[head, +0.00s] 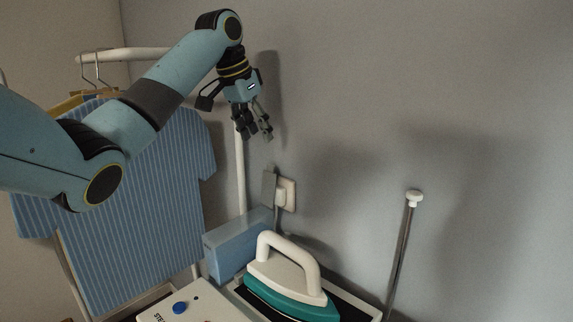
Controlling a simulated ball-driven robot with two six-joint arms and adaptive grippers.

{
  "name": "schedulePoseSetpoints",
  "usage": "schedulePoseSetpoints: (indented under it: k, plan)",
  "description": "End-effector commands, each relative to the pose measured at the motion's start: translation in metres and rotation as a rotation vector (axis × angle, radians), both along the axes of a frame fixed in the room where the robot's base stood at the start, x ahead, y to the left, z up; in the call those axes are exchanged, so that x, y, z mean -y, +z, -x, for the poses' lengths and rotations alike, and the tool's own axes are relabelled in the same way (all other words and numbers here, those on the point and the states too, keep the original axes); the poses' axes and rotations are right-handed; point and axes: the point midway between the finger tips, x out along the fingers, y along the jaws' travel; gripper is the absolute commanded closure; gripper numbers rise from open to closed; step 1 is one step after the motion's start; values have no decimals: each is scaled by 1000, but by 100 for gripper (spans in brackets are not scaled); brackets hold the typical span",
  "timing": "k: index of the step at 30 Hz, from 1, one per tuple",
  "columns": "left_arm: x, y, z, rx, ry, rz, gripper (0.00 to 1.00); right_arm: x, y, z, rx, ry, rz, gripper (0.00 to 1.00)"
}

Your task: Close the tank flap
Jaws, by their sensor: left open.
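The tank (224,256) is a translucent blue box at the back of the ironing station, left of the iron. A small grey plate (268,188) stands upright at the tank's far right end, beside the wall socket. It looks like the flap, raised, but I cannot tell for sure where it is hinged. My left gripper (257,134) is open and empty, pointing down. In the picture it is above the plate and the tank, apart from both. My right gripper is not in view.
A white and teal iron (290,283) stands right of the tank. A wall socket with a white plug (287,194) is behind. A striped blue shirt (140,205) hangs from a white rack (140,53) at left. A thin white-capped pole (403,240) stands at right.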

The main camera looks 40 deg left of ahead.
Motion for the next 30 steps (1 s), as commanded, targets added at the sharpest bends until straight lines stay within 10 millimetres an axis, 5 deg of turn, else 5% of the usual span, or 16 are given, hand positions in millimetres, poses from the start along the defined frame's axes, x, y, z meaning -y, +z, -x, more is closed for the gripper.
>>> schedulePoseSetpoints:
  k: [13,25,30]
  plan:
    - [3,-75,-31,-2,2,3,54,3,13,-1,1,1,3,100]
    - [3,-86,-35,0,1,-1,54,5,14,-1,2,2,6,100]
    - [3,-86,-35,0,1,-1,73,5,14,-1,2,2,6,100]
